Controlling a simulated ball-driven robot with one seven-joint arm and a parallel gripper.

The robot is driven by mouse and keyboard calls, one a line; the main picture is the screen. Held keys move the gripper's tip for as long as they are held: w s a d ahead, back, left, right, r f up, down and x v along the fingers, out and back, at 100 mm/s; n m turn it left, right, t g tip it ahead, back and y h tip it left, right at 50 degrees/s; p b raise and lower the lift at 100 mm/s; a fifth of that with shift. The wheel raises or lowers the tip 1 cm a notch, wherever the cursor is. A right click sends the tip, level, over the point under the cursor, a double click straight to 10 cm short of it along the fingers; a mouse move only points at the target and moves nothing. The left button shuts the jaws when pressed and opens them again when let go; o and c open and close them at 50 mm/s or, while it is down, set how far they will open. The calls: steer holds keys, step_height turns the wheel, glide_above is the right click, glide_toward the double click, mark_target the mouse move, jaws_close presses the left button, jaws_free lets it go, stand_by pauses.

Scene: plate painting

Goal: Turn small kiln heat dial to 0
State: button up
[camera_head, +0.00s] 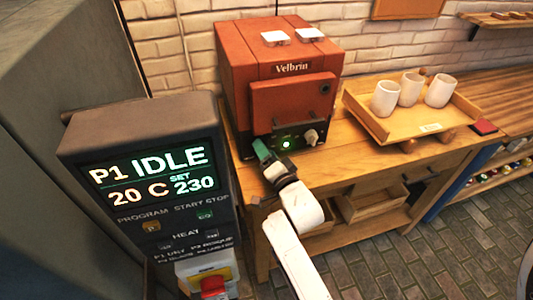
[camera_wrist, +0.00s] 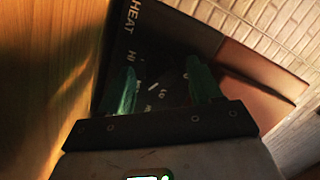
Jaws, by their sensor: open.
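The small kiln (camera_head: 262,62) is a red-brown box marked "Velbrin" on the wooden table. In the wrist view my gripper (camera_wrist: 160,72) is open, the fingers apart over the dark panel (camera_wrist: 158,45) with the words HEAT, HI and LO. A short white mark lies between the fingers. The heat dial's outline is too dark to make out, so contact and setting cannot be told.
A large control box (camera_head: 150,170) stands at the front left, its screen reading "P1 IDLE, 20 C, SET 230". A wooden tray (camera_head: 405,125) with white cups (camera_head: 410,88) sits right of the kiln. The brick wall (camera_head: 370,45) is behind.

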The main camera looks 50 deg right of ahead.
steer(key=shift+c, duration=0.3)
steer(key=c, duration=0.9)
steer(key=shift+c, duration=0.2)
